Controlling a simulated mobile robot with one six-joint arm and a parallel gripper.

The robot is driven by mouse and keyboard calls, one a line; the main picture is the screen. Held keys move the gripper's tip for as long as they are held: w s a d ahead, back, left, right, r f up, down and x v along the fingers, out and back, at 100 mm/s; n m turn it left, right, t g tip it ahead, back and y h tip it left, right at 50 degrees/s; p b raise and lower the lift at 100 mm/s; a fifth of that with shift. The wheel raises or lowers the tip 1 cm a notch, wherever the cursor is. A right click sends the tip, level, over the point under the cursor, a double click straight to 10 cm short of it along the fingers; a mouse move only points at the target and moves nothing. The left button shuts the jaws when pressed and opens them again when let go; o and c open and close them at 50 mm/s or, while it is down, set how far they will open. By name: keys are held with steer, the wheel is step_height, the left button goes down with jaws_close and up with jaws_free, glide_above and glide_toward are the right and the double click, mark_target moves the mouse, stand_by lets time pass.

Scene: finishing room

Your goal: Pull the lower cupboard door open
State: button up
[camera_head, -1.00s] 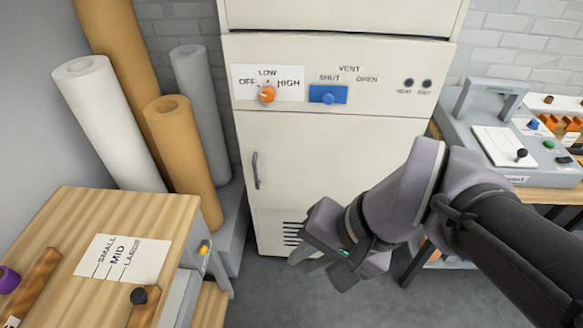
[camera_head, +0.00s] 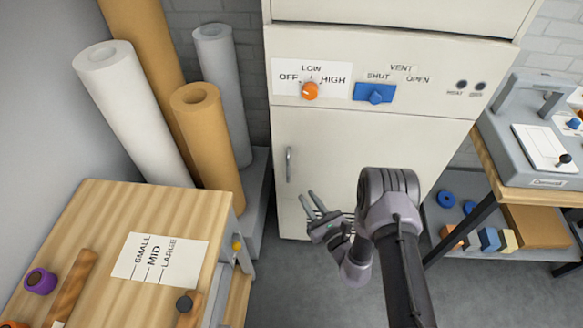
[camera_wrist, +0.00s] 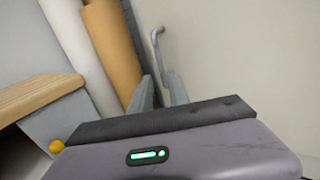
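The lower cupboard door (camera_head: 345,145) is a cream panel below the control strip of the tall cabinet, and it looks closed. Its slim grey vertical handle (camera_head: 289,164) is near the door's left edge. My gripper (camera_head: 306,196) is open and empty, below and slightly right of the handle, with its fingers pointing up towards it. In the wrist view the two fingertips (camera_wrist: 158,88) stand apart, and the handle (camera_wrist: 157,50) shows just beyond them, above the gap. The fingers do not visibly touch the handle. My arm hides the door's lower right part.
A wooden-topped bench (camera_head: 100,225) stands at the left, with a yellow knob (camera_head: 237,246) on its side. Tall rolls, including a tan roll (camera_head: 212,150), stand left of the cabinet. A workbench with a grey machine (camera_head: 500,140) is at the right. Grey floor is clear before the cabinet.

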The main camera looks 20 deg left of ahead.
mark_target(288, 180)
steer(key=shift+b+x, duration=1.8)
steer(key=shift+x, duration=5.15)
jaws_close()
